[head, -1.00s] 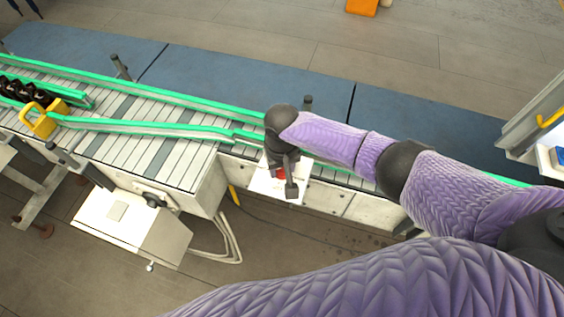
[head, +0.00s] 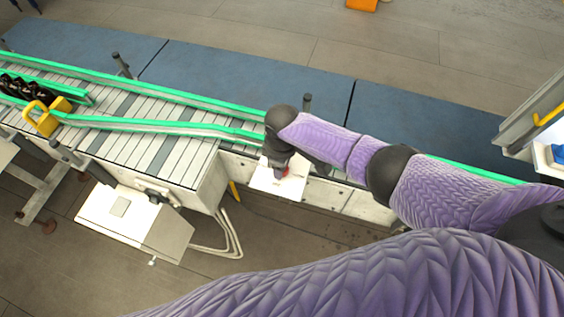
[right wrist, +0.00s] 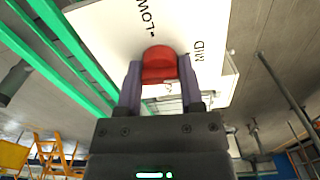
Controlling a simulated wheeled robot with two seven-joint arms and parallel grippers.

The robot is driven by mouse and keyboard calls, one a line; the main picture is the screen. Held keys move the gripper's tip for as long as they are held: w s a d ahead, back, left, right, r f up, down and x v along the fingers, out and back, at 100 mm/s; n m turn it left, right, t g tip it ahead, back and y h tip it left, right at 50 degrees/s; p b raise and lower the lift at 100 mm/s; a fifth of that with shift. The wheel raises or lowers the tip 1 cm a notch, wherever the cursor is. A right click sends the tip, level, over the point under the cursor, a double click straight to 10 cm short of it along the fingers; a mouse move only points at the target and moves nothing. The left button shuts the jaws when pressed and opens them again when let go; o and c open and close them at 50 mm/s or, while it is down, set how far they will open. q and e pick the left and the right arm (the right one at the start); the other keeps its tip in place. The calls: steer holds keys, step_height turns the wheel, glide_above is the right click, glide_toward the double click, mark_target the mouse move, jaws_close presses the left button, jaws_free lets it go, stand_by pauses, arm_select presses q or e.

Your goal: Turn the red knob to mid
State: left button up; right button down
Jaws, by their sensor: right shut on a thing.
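The red knob (right wrist: 159,62) sits on a white panel (right wrist: 105,30) printed with "LOW" and "MID" in the right wrist view. My right gripper (right wrist: 159,72) is shut on the knob, one finger on each side of it. Which way the knob points is not clear. In the head view the white panel (head: 263,184) is on the conveyor's near side, and only a bit of the red knob (head: 285,171) shows beneath my dark right gripper (head: 281,164). My left gripper is not in view.
A yellow part (head: 43,118) and dark bottles (head: 25,88) are at far left. Floor in front is open.

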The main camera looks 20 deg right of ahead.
steer(key=shift+n, duration=0.6)
steer(key=shift+c, duration=1.2)
jaws_free()
step_height(320, 180, up, 10)
steer(key=shift+p, duration=0.95)
